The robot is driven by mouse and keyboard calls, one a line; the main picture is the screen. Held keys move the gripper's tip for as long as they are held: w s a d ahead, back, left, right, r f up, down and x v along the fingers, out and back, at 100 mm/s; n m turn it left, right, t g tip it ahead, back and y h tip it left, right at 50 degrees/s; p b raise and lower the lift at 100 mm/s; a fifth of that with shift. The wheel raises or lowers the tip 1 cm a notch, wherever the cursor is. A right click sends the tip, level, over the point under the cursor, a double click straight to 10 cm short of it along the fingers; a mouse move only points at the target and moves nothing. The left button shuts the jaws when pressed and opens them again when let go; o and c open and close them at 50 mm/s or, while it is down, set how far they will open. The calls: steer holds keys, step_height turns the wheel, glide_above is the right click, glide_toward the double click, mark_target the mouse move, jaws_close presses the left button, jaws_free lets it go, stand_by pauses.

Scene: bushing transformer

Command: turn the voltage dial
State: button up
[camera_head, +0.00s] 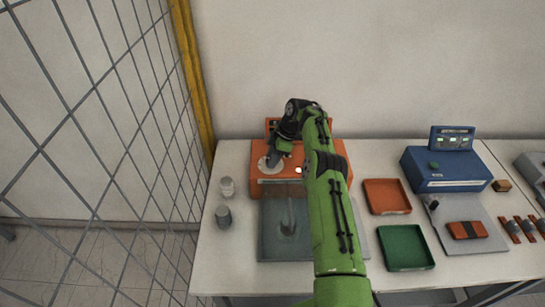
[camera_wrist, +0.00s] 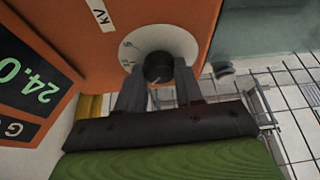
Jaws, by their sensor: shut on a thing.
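The voltage dial is a black knob (camera_wrist: 158,67) on a round white scale plate (camera_wrist: 178,40) on the orange device (camera_wrist: 95,30). My gripper (camera_wrist: 159,78) has its two grey fingers on either side of the knob and is shut on it in the wrist view. The label "KV" is beside the scale, and a dark display with green digits reading about "24.0" is at the left, partly cut off. In the head view the orange device (camera_head: 318,183) stands at the table's left end. My gripper (camera_head: 274,160) is over its white scale plate, and the knob is hidden.
Orange and green trays (camera_head: 404,246) and a blue device (camera_head: 445,171) are to the right. A wire fence (camera_head: 150,120) is close on the left.

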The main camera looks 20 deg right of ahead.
steer(key=o, duration=1)
steer(key=shift+o, duration=0.2)
steer(key=w+p+v, duration=0.1)
steer(key=v, duration=0.6)
steer(key=shift+s+r, duration=0.3)
steer(key=shift+s, duration=0.25)
steer(key=shift+d, duration=0.1)
